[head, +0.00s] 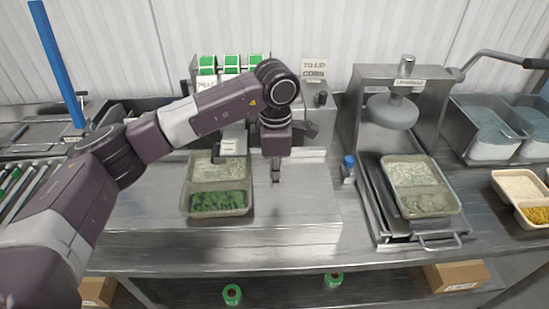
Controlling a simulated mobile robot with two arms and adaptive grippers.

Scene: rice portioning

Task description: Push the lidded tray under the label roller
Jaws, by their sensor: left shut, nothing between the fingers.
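A lidded tray (217,203) stands on the raised metal platform in the middle, with rice in its rear part and green vegetables in its front part. The label roller (228,147) is just behind it, at the tray's rear edge, partly hidden by my left arm. My left gripper (276,178) points down to the right of the tray, shut and empty, with a gap between it and the tray. My right gripper is not in view.
A press (392,110) on the right has a second filled tray (420,203) on its slide. A blue-capped bottle (348,168) stands left of the press. Green label rolls (231,64) sit behind my arm. The platform front (290,210) is clear.

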